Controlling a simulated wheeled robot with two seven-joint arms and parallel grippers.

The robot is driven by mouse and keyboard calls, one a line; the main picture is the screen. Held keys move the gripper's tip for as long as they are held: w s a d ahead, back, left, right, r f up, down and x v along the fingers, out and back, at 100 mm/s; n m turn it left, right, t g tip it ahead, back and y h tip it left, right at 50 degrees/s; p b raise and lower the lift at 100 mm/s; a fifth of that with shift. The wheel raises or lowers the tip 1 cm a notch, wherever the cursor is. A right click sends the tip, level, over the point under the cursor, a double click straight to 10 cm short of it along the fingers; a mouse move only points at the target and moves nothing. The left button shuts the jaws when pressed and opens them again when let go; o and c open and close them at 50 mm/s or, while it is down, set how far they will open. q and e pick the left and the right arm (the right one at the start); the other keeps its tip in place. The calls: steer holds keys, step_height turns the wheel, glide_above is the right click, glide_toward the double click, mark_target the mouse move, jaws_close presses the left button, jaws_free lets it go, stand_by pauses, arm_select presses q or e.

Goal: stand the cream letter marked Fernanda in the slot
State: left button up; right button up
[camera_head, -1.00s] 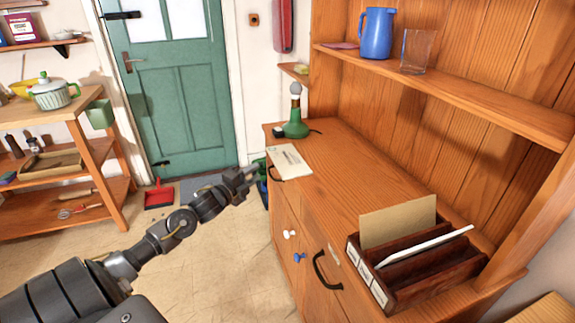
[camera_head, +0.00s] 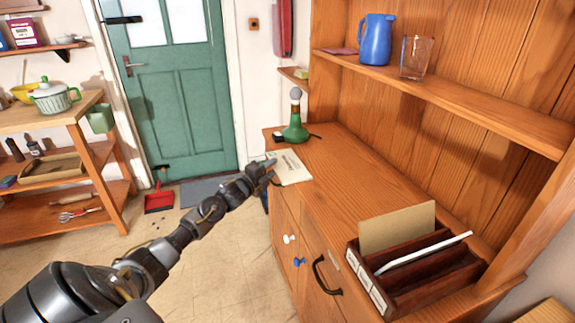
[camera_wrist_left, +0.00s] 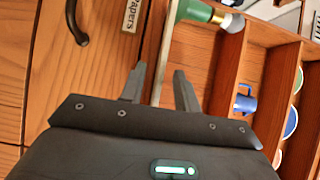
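A cream letter (camera_head: 291,168) lies flat at the front edge of the dresser top; its writing is too small to read. My left gripper (camera_head: 268,168) is at the letter's left, front side, fingers apart. In the left wrist view the open fingers (camera_wrist_left: 157,80) stand either side of a thin pale strip (camera_wrist_left: 163,40), which looks like the letter edge-on; I see no clear contact. The dark wooden letter rack (camera_head: 436,274) has several slots and pale labels on its front. A tan envelope (camera_head: 398,229) stands in its back slot, and a white letter (camera_head: 425,252) leans across it. My right gripper is out of view.
The dresser top (camera_head: 350,190) is clear between letter and rack. A blue jug (camera_head: 376,40) and a glass (camera_head: 416,57) stand on the shelf above. A black drawer handle (camera_head: 325,276) sticks out at the front.

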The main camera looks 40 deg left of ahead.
arm_select(q)
steer(key=shift+w, duration=0.8)
jaws_close()
steer(key=shift+r, duration=0.15)
